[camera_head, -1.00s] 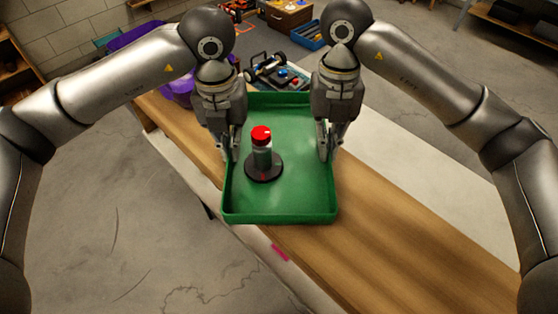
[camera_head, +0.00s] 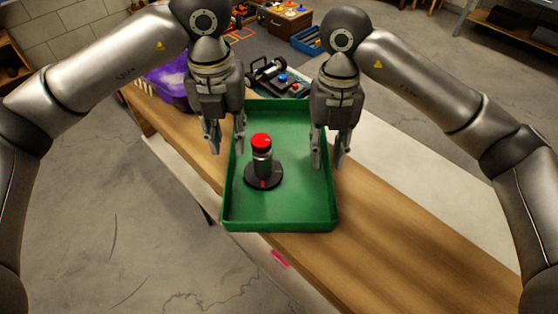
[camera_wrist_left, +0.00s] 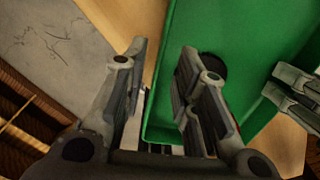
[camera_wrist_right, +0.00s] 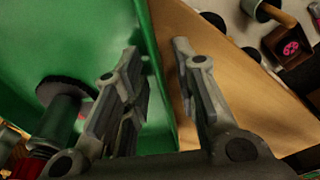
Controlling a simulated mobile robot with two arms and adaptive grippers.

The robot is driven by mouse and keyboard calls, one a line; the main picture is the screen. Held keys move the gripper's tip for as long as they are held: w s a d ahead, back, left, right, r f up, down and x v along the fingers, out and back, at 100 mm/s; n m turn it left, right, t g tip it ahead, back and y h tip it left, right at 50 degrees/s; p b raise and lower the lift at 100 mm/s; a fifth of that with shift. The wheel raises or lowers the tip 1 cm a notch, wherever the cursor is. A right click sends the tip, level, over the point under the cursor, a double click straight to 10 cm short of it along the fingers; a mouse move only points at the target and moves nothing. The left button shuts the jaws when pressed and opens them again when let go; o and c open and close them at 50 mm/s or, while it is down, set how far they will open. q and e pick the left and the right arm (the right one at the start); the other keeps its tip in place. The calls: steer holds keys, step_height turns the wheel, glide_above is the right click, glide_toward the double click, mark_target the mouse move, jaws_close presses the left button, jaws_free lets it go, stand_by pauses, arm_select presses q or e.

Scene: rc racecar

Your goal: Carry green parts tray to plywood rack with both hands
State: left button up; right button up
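The green parts tray (camera_head: 300,205) rests on a long wooden top (camera_head: 390,240). A red-capped cylinder on a dark round base (camera_head: 263,165) stands upright inside it, left of the middle. My left gripper (camera_head: 226,146) is open, its fingers apart on either side of the tray's left wall. The left wrist view shows the tray (camera_wrist_left: 235,30) rim between those fingers (camera_wrist_left: 163,52). My right gripper (camera_head: 328,162) is open in the same way over the right wall. The right wrist view shows the tray (camera_wrist_right: 100,30) wall between its fingers (camera_wrist_right: 156,48). I cannot identify a separate plywood rack.
A purple container (camera_head: 172,85) is at the far left end of the wooden top. A dark wheeled chassis (camera_head: 275,78) lies just behind the tray. A blue crate (camera_head: 309,40) stands farther back. The wood right of the tray is clear.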

steer(key=shift+r, duration=0.1)
arm_select(q)
step_height(320, 180, up, 8)
steer(key=shift+f, duration=0.2)
arm_select(e)
step_height(320, 180, up, 12)
steer(key=w, duration=0.1)
steer(key=shift+w, duration=0.35)
arm_select(q)
steer(key=shift+s, duration=0.1)
arm_select(e)
steer(key=shift+f, duration=0.2)
